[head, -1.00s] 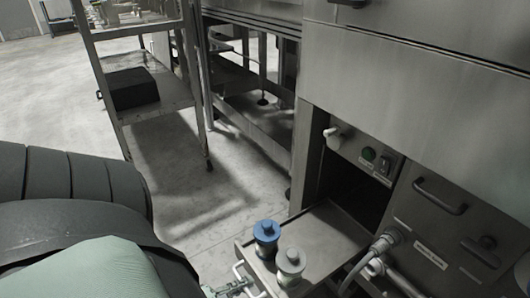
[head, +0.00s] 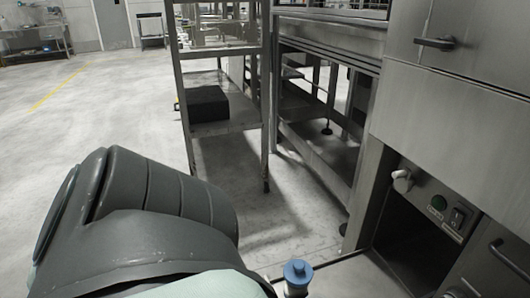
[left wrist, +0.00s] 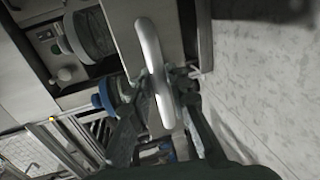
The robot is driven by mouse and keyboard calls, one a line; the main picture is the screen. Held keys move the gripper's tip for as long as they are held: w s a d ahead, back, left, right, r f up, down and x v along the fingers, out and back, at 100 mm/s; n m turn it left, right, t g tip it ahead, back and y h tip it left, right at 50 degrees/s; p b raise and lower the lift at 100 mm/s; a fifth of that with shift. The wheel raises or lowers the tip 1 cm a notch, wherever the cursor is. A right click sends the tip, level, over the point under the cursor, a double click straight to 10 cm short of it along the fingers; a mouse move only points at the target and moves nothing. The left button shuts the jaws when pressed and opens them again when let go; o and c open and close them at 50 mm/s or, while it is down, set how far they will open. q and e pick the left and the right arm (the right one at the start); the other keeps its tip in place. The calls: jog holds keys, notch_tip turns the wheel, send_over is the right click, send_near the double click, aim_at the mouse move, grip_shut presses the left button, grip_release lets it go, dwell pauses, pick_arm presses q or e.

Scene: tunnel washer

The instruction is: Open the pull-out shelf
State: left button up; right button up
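The pull-out shelf (head: 345,276) stands out from the dark opening of the steel machine at the bottom of the head view, cut off by the frame. A blue-capped container (head: 298,274) stands on it. In the left wrist view the shelf's front panel (left wrist: 122,38) carries a pale bar handle (left wrist: 151,60). My left gripper (left wrist: 165,82) has its fingers on either side of this handle, and they appear closed on it. The left gripper is outside the head view, where only my arm shows. My right gripper is in neither view.
The machine front (head: 465,110) with a drawer handle fills the right. A green button and a switch sit above the opening. A steel rack (head: 221,135) holding a black box (head: 206,104) stands behind the shelf. Open floor lies at the left.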

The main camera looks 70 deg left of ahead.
pick_arm(q)
jog(key=shift+s, duration=0.1)
jog(key=d+v, duration=0.1)
jog(key=v, duration=1)
jog(key=shift+s+a, duration=0.4)
jog(key=shift+a, duration=0.05)
jog(key=shift+r, duration=0.15)
